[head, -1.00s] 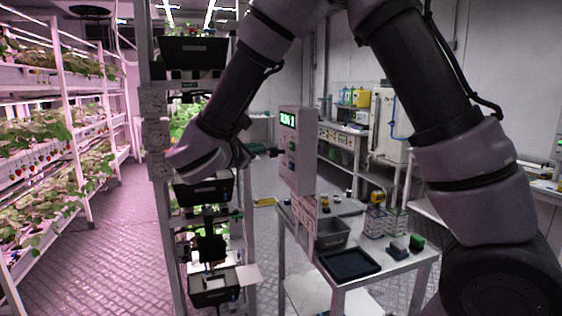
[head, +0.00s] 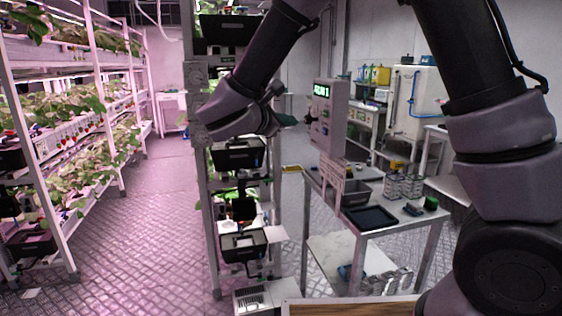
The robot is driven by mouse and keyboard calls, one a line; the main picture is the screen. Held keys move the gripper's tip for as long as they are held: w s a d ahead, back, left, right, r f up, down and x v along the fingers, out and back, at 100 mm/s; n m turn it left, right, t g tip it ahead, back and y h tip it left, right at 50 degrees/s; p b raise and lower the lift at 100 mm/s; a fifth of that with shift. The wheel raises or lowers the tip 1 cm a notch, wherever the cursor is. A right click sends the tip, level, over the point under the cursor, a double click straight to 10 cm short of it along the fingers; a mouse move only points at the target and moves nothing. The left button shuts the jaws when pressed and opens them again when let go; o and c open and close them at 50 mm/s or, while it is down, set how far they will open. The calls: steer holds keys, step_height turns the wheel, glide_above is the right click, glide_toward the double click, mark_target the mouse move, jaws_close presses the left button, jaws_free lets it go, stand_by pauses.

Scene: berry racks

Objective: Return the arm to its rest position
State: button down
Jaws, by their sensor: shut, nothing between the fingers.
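My gripper (head: 287,120) shows only as a small dark end beyond the wrist. It is shut and holds nothing, and the wrist hides part of it. It is just left of a grey control box (head: 327,125) with a lit green display. I cannot tell whether the two touch. The wrist is in front of a tall rack (head: 201,175) with black trays.
A metal table (head: 390,226) with a black tray (head: 369,218), a grey bin (head: 355,192) and wire racks (head: 403,186) stands below the control box. Plant shelves (head: 110,150) line the left. A wood-edged panel (head: 350,308) shows at the bottom.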

steer(key=s+d+r+m+g+y, duration=0.1)
steer(key=s+d+m+g, duration=0.25)
steer(key=d, duration=0.35)
steer(key=s+d+m+g, duration=0.3)
steer(key=d+m, duration=0.1)
steer(key=d, duration=0.3)
steer(key=s+d+r+m+g+y, duration=0.1)
steer(key=s+d+m+g, duration=0.25)
steer(key=d, duration=0.45)
steer(key=s+r+m+t+y, duration=0.4)
steer(key=s+m+y, duration=0.4)
steer(key=m, duration=0.6)
steer(key=shift+d+r+y, duration=0.4)
steer(key=shift+r, duration=0.15)
stand_by(3.8)
